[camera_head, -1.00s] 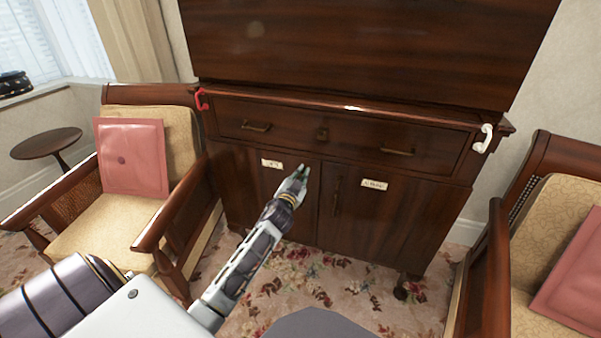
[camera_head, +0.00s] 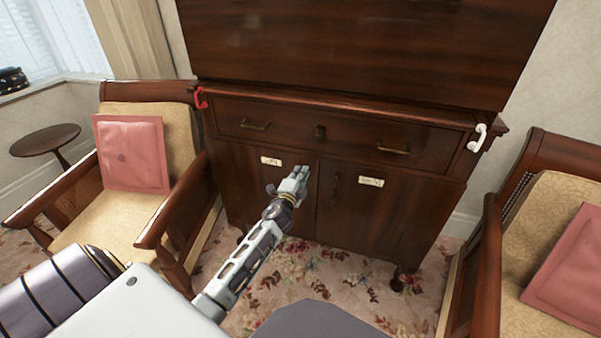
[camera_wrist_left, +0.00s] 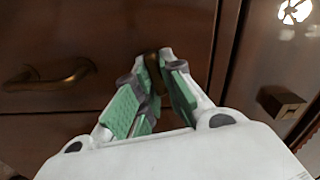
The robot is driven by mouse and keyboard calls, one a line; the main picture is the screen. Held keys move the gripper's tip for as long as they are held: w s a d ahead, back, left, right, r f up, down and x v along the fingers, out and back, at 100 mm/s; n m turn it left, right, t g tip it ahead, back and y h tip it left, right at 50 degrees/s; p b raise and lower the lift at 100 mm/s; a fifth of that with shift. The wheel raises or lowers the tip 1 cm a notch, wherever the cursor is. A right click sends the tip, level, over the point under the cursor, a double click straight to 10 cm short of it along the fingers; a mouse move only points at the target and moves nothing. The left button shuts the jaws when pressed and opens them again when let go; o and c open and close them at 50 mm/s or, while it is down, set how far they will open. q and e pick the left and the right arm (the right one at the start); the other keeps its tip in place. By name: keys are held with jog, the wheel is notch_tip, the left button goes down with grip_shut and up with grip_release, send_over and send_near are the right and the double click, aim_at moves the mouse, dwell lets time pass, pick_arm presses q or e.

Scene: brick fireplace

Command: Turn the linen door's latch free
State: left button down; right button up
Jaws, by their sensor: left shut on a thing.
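The dark wood cabinet has two lower doors: the left door (camera_head: 246,187) and the right door (camera_head: 390,215). Each bears a small pale label, the left label (camera_head: 271,161) and the right label (camera_head: 371,182), with writing too small to read. My left gripper (camera_head: 301,172) is at the upper inner part of the left door. In the left wrist view its green-padded fingers (camera_wrist_left: 153,72) are shut on a small brass latch (camera_wrist_left: 152,62), mostly hidden between the tips. A brass door handle (camera_wrist_left: 48,75) is beside them. My right gripper is out of view.
A drawer (camera_head: 345,140) with brass pulls and a small central knob (camera_head: 320,132) lies above the doors. Armchairs with pink cushions, the left cushion (camera_head: 131,153) and the right cushion (camera_head: 568,262), flank the cabinet. Flowered carpet (camera_head: 345,275) is open in front.

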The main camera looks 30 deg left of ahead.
pick_arm(q)
jog(key=shift+d+m, duration=0.1)
jog(key=shift+m, duration=0.8)
jog(key=shift+f+m, duration=0.1)
jog(key=shift+m, duration=0.2)
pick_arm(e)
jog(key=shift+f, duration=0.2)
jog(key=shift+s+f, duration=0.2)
pick_arm(q)
jog(key=c, duration=1.5)
grip_release()
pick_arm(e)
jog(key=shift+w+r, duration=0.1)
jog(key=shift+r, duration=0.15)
pick_arm(q)
jog(key=shift+v, duration=5.95)
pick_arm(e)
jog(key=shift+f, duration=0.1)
pick_arm(q)
jog(key=shift+s+f, duration=0.1)
